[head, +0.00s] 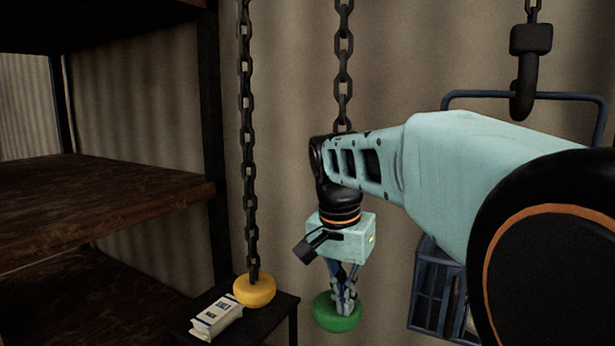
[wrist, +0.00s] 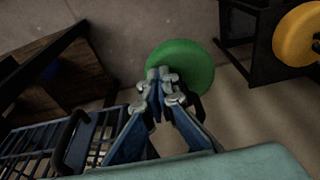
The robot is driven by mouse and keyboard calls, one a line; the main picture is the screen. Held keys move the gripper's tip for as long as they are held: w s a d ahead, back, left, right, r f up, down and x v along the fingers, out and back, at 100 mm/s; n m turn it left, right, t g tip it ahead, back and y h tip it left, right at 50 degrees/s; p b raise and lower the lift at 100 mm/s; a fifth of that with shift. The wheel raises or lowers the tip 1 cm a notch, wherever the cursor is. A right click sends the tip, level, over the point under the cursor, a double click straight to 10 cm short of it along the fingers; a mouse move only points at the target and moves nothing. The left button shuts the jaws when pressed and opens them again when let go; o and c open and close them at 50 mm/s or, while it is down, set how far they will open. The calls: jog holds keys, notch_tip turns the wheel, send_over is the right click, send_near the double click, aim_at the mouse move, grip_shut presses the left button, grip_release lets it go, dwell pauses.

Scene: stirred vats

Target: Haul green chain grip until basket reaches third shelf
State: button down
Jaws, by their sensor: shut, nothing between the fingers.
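The green chain grip (head: 326,316) is a round green disc low in the head view, below the right-hand of two hanging chains (head: 343,75). My gripper (head: 348,304) is shut and empty, its fingertips pointing down at the grip's near side. In the wrist view the green grip (wrist: 200,62) lies just beyond my closed fingertips (wrist: 163,78); I cannot tell whether they touch it. The blue wire basket (head: 425,295) is partly hidden behind my arm, below a black hook (head: 525,85). It also shows in the wrist view (wrist: 30,140). Wooden shelves (head: 125,190) stand at left.
A yellow grip (head: 255,290) hangs on the left chain (head: 247,150), just above a small dark table (head: 275,318). A white packet (head: 217,317) lies on that table. The yellow grip also shows in the wrist view (wrist: 297,35). A corrugated wall stands behind.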

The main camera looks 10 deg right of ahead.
notch_tip(320, 180, up, 8)
jog(key=p, duration=0.5)
jog(key=shift+f+p, duration=0.15)
jog(key=shift+p, duration=0.2)
dwell(1.0)
dwell(1.7)
dwell(0.5)
notch_tip(320, 180, up, 5)
jog(key=p, duration=0.4)
jog(key=shift+p, duration=0.3)
